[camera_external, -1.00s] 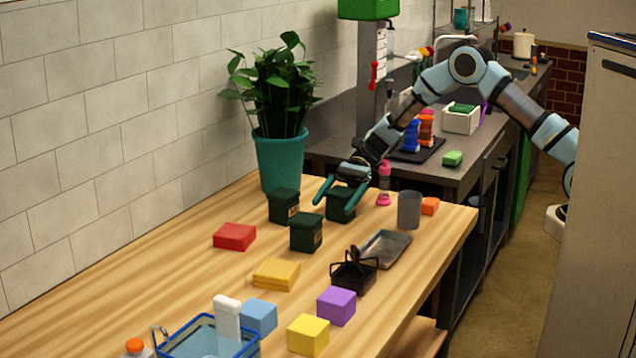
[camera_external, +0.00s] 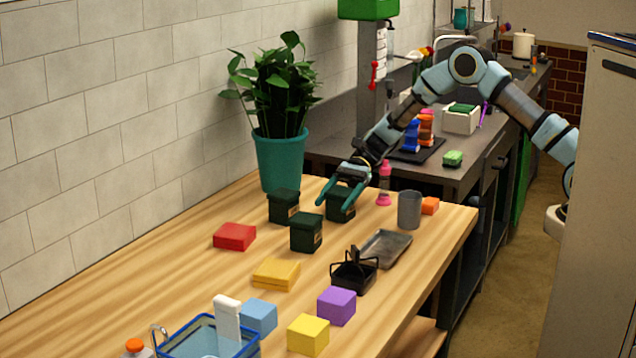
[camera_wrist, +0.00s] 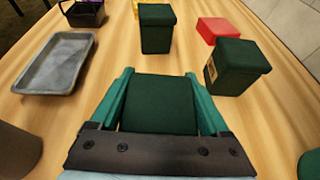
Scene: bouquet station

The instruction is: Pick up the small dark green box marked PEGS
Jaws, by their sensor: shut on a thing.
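Three small dark green lidded boxes stand close together on the wooden table. My gripper (camera_external: 335,206) points down over the rearmost right box (camera_external: 342,208) and is shut on it. In the wrist view my gripper (camera_wrist: 158,76) has one finger on each side of this box (camera_wrist: 158,105), which looks level. It appears to be still at table height. A second box (camera_external: 284,206) stands nearer the wall, and a third box (camera_external: 306,233) nearer the camera; both show in the wrist view (camera_wrist: 238,68) (camera_wrist: 156,30). Their front labels are too small to read.
A grey cup (camera_external: 409,210) and a grey tray (camera_external: 386,248) lie to the right of the held box. A pink bottle (camera_external: 384,185) stands behind it. A potted plant (camera_external: 280,160) stands by the wall. A red block (camera_external: 234,237) lies to the left.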

